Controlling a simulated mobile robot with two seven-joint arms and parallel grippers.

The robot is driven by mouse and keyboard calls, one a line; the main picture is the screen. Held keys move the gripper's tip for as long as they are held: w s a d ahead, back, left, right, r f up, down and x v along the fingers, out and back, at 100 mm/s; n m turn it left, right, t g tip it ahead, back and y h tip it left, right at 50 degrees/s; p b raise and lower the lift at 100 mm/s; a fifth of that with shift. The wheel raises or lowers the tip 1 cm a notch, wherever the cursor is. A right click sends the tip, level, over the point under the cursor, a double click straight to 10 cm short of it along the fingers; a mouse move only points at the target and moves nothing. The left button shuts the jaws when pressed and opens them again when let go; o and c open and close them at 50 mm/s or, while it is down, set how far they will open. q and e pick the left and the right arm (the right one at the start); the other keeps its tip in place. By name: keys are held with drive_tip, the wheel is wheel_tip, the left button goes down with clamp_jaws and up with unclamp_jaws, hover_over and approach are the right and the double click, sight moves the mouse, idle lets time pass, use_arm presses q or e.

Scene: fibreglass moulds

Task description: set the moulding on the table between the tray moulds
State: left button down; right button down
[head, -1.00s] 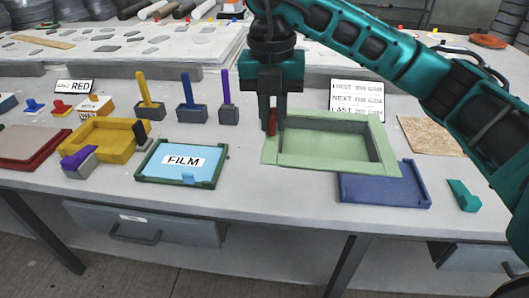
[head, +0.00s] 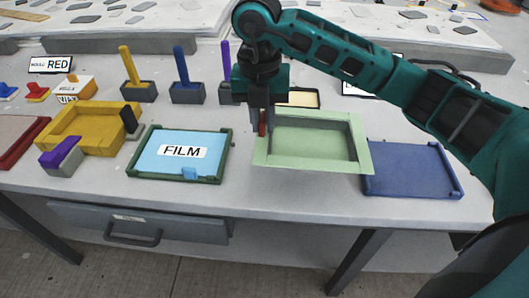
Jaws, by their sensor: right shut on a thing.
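The moulding is a light green open rectangular box with a wide flange (head: 312,166). My right gripper (head: 262,128) points down and is shut on its left wall, beside a small red part. The moulding is level, between the green tray mould with the blue FILM sheet (head: 226,150) on its left and the blue tray mould (head: 415,170) on its right. Its right flange overlaps the blue mould's left edge in the picture. I cannot tell whether its underside touches the table (head: 300,205). My left gripper is not in view.
A yellow mould (head: 85,128) with a purple-topped grey block (head: 60,157) stands at left. Brushes or rollers in grey holders, such as the yellow-handled one (head: 130,66), stand behind. A RED sign (head: 52,64) is at back left. My right arm covers the right side.

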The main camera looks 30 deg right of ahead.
wheel_tip(320, 180, down, 9)
drive_tip(key=shift+r, duration=0.1)
idle(0.3)
drive_tip(key=c, duration=1.1)
unclamp_jaws()
drive_tip(key=shift+r, duration=0.1)
drive_tip(key=r, duration=1.2)
drive_tip(key=shift+a, duration=0.2)
drive_tip(key=shift+f, duration=0.1)
